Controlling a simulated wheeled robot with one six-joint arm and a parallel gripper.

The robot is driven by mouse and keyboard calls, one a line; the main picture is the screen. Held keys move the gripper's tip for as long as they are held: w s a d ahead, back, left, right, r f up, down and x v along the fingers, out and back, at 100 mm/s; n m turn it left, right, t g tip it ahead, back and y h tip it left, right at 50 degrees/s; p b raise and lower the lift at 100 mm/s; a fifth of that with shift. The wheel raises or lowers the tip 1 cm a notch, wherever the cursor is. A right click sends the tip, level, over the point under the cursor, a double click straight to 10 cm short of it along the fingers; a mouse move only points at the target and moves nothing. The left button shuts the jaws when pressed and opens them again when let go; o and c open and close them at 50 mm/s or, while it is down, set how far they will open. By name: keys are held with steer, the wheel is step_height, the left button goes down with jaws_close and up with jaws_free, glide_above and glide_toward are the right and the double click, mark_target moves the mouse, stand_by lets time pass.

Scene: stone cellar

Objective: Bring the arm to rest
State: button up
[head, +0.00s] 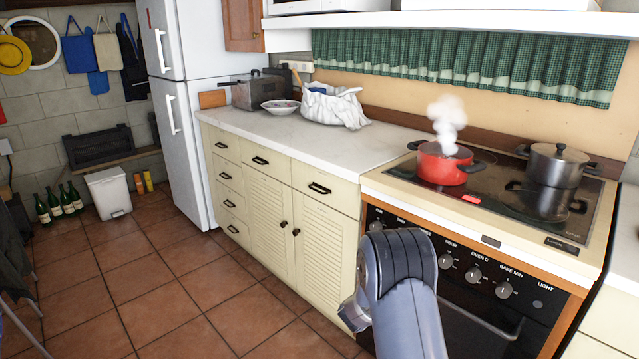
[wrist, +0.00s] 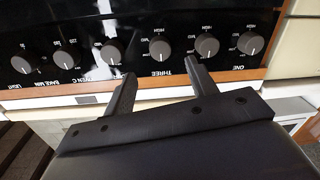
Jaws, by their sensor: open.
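My gripper (wrist: 160,92) shows in the wrist view with its two dark fingers apart and nothing between them. It is in front of the black oven panel (wrist: 135,30) with its row of knobs. The wrist view shows the panel upside down. In the head view my arm rises from the bottom edge in front of the oven, and the gripper's fingers are hidden there.
A steaming red pot (head: 442,165) and a steel pot (head: 556,165) stand on the stove top (head: 500,207). The counter (head: 290,140) holds a white bag (head: 333,106) and a bowl (head: 281,107). Green bottles (head: 58,202) stand at far left. The tiled floor (head: 160,285) is clear at centre.

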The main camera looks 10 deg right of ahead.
steer(key=x, duration=0.8)
steer(key=shift+w+d, duration=0.1)
steer(key=shift+b, duration=0.3)
